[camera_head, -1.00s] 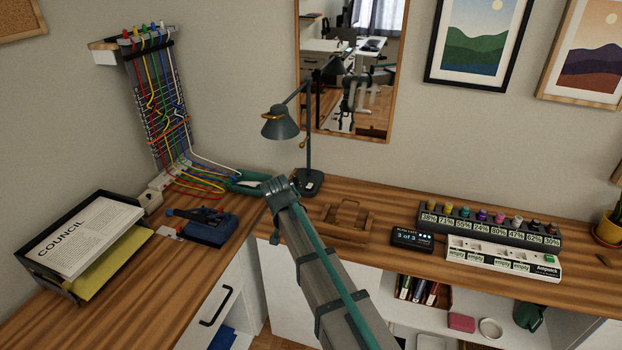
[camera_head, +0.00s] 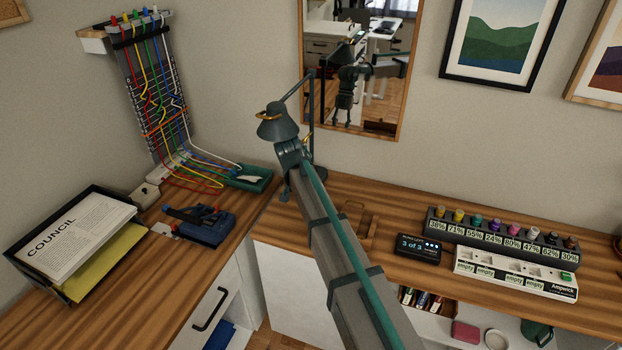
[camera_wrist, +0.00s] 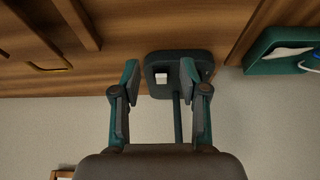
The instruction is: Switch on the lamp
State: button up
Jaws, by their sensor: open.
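The desk lamp (camera_head: 277,123) has a dark grey shade on a jointed stem; I see no glow from it. The switch appears between the fingers, and I cannot tell whether anything touches. In the head view the fingers are hidden behind my wrist, beside the lamp stem.
A mirror (camera_head: 393,118) hangs behind the lamp. A green tray (camera_head: 262,181) and coloured cables (camera_head: 168,110) are to the left. A wooden holder (camera_head: 361,221) is right of my arm, with a small display (camera_head: 417,248) and power strip (camera_head: 520,276) farther right.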

jog(key=w, duration=0.2)
jog(key=w+d+p, duration=0.1)
jog(key=w, duration=0.3)
jog(key=shift+w+d+r+p, duration=0.1)
jog(key=shift+w+d+p, duration=0.25)
jog(key=shift+d, duration=0.05)
jog(key=shift+x, duration=1.1)
jog(key=shift+d+f, duration=0.1)
jog(key=shift+f, duration=0.4)
grip_shut()
